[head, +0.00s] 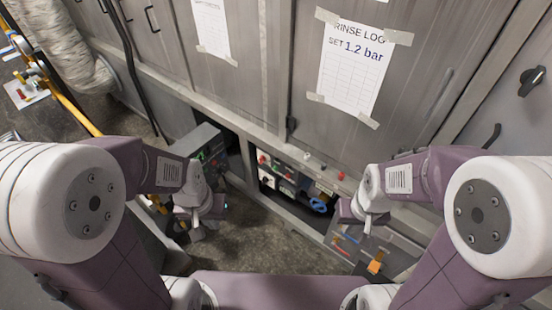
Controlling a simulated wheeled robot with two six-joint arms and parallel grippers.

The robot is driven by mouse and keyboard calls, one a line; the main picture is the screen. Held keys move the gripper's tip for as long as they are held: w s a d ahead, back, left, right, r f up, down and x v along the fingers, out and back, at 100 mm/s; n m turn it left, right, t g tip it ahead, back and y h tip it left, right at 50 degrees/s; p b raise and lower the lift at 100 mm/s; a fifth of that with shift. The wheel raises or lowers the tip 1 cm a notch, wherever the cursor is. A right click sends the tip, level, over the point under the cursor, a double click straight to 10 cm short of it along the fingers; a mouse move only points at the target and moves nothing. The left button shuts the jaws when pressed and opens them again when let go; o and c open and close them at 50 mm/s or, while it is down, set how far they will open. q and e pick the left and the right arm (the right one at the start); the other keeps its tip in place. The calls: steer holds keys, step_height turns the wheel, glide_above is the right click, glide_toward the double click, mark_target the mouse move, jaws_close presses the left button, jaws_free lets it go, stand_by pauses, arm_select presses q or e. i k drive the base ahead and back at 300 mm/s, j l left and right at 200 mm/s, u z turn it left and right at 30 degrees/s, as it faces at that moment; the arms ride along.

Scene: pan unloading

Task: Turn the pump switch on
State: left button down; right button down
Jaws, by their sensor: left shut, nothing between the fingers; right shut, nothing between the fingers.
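No label for a pump switch can be read. A grey box (192,140) with a dark face carrying small red and green spots stands low at centre left, partly hidden by my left arm. A black rotary knob (532,80) sits on the grey panel at the far right. My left gripper (196,234) is shut and empty, pointing down in front of the grey box. My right gripper (367,226) is shut and empty, near the low opening at centre right. Neither visibly touches a switch.
Metal cabinet doors stand across the back, with a taped rinse log sheet (353,62) reading "SET 1.2 bar". Small red, white and blue parts crowd a low opening. A toolbox (375,266) with an orange item lies below my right gripper. Bare floor (250,240) shows between the grippers.

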mark_target(262, 158)
steer(key=i+j+u, duration=0.15)
steer(key=u, duration=0.2)
steer(key=i+j+u, duration=0.2)
steer(key=u, duration=0.15)
steer(key=i+u, duration=0.15)
steer(key=u, duration=0.2)
steer(key=i+j, duration=0.05)
